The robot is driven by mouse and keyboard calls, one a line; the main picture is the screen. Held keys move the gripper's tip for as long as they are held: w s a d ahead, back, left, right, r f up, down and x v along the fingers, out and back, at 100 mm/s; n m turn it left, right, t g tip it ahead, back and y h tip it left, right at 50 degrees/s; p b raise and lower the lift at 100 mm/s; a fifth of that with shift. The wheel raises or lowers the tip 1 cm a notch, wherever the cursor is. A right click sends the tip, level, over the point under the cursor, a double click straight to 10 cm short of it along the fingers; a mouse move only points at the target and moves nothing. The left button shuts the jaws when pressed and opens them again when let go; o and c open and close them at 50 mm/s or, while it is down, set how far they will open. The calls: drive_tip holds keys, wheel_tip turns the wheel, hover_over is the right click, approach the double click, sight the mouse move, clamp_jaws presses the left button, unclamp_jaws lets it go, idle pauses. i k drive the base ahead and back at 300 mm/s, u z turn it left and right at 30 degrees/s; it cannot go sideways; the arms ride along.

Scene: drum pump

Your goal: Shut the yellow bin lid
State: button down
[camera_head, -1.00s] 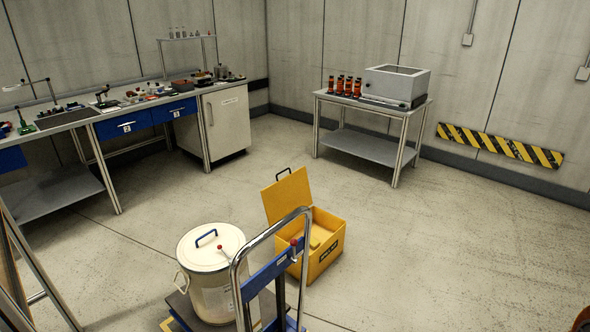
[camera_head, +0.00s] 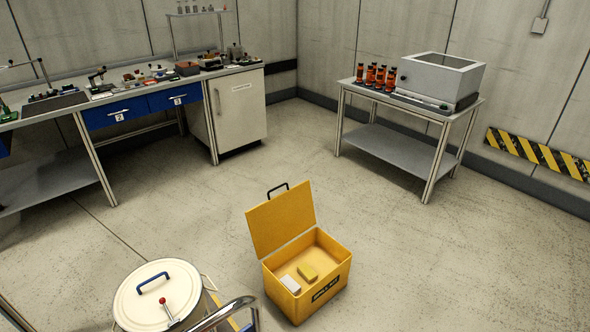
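The yellow bin (camera_head: 318,291) stands on the floor at the lower middle of the head view. Its yellow lid (camera_head: 281,220) is open and tilted up on the bin's far left side, with a black handle (camera_head: 277,187) on its top edge. Inside the bin lie a white block (camera_head: 290,284) and a yellow block (camera_head: 307,272). My gripper is not in the view.
A cream drum (camera_head: 158,294) with a blue lid handle stands left of the bin, beside a trolley's metal push bar (camera_head: 222,313). A workbench (camera_head: 130,98) and a side table (camera_head: 405,110) stand at the back. Floor right of the bin is clear.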

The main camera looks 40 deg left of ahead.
sight(272, 223)
drive_tip(key=u, duration=0.25)
drive_tip(key=i, duration=1.55)
drive_tip(key=u, duration=1.55)
drive_tip(key=i, duration=0.95)
drive_tip(key=u, duration=1.25)
drive_tip(key=i, duration=0.2)
drive_tip(key=z, duration=0.05)
